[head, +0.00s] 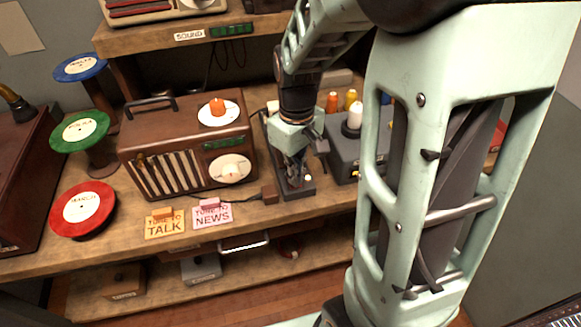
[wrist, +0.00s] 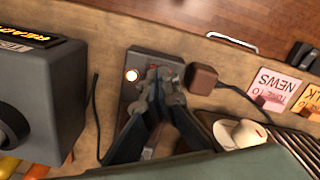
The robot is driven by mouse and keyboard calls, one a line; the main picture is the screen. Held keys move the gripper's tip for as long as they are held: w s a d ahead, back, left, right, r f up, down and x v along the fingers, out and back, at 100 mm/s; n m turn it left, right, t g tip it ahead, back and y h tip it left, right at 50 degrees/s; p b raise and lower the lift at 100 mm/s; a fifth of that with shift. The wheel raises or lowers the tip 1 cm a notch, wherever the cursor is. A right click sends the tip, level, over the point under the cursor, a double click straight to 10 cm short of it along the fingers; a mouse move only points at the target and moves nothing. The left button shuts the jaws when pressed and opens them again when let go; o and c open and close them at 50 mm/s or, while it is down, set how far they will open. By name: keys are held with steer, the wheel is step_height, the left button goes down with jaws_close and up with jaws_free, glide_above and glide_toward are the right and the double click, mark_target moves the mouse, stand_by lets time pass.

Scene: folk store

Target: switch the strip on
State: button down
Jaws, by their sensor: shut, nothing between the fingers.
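The strip is a dark grey power strip (head: 307,190) lying lengthwise on the bench, between the brown radio and a grey box. My gripper (head: 294,180) points down over the strip's near end. In the wrist view my gripper (wrist: 160,75) is shut and empty, with its tips beside the light. The tips hide part of the strip, and I cannot tell whether they touch it.
A brown plug (wrist: 202,78) with a cable sits beside the strip's near end. The brown radio (head: 180,150) is close on the left, the grey box (head: 342,150) with coloured knobs on the right. TALK (head: 165,226) and NEWS (head: 212,214) cards lie near the front edge.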

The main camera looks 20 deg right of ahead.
steer(key=shift+r+p, duration=2.5)
steer(key=shift+r, duration=0.85)
